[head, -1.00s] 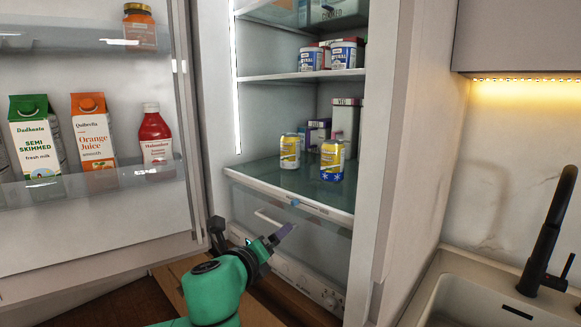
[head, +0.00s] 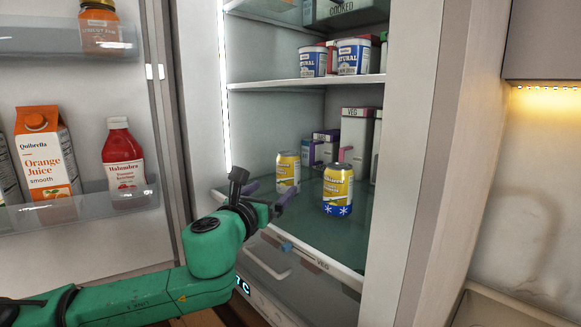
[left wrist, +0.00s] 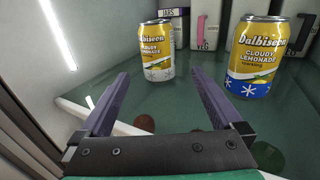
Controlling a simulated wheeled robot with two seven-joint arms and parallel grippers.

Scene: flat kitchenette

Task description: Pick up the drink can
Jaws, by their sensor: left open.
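Two yellow and white lemonade cans stand upright on the fridge's lower glass shelf. The left can (head: 288,172) is a little farther back, and the right can (head: 338,189) has a blue base with snowflakes. In the left wrist view, the left can (left wrist: 157,50) stands ahead, between and beyond the fingertips, and the right can (left wrist: 256,56) stands to the right of the fingers. My left gripper (head: 268,193) is open and empty at the front edge of that shelf; its two purple fingers also show in the left wrist view (left wrist: 159,82). It touches neither can. My right gripper is out of view.
The fridge door (head: 100,250) stands open at the left with juice and ketchup on its rack. Boxes (head: 356,138) stand behind the cans. A shelf (head: 300,83) with tubs is above. A drawer (head: 285,265) lies below, and the fridge's side wall is at the right.

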